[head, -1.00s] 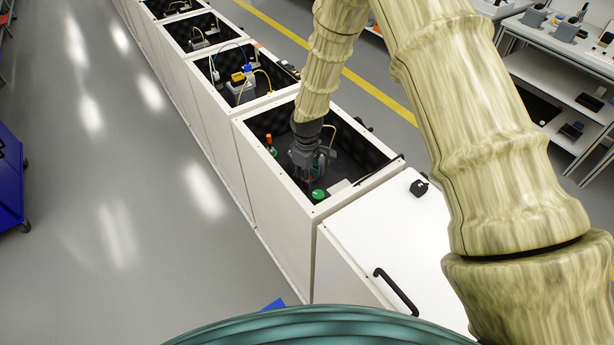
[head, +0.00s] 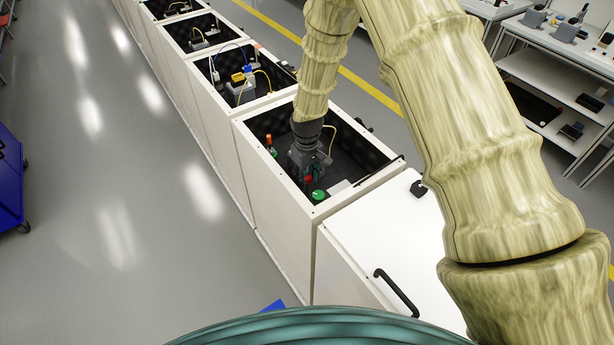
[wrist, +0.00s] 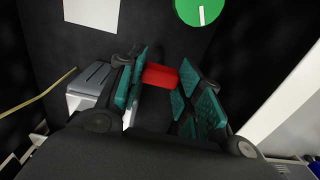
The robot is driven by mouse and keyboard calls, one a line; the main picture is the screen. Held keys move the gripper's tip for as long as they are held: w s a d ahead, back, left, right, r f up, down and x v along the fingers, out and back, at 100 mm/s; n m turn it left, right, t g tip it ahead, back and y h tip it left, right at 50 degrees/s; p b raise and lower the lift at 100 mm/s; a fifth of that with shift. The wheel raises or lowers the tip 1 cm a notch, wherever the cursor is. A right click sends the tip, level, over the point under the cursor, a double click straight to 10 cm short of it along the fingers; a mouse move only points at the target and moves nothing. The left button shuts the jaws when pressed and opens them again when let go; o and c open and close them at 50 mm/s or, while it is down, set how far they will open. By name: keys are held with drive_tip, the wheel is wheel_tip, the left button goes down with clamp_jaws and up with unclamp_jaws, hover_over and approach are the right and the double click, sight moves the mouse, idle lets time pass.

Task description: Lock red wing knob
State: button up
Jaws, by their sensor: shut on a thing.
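The red wing knob (wrist: 160,76) is a small red block between the teal finger pads of my gripper (wrist: 163,88) in the wrist view. My gripper is shut on it, and the pads hide part of its sides. In the head view the red knob (head: 308,178) shows as a small red spot beside my gripper (head: 310,172), which is down inside the open cabinet (head: 273,220). How the knob is seated is hidden.
A green round knob with a white line (wrist: 203,10) sits close to the red one. A white plate (wrist: 92,12), a grey block (wrist: 90,80) and a yellow cable (wrist: 40,104) are nearby. Cabinet walls surround my gripper. A closed white lid (head: 375,255) adjoins.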

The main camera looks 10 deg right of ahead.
drive_tip(key=shift+w+r, duration=0.1)
drive_tip(key=shift+w, duration=0.05)
drive_tip(key=o, duration=1)
wheel_tip(320, 180, up, 12)
drive_tip(key=shift+f, duration=0.1)
idle(0.3)
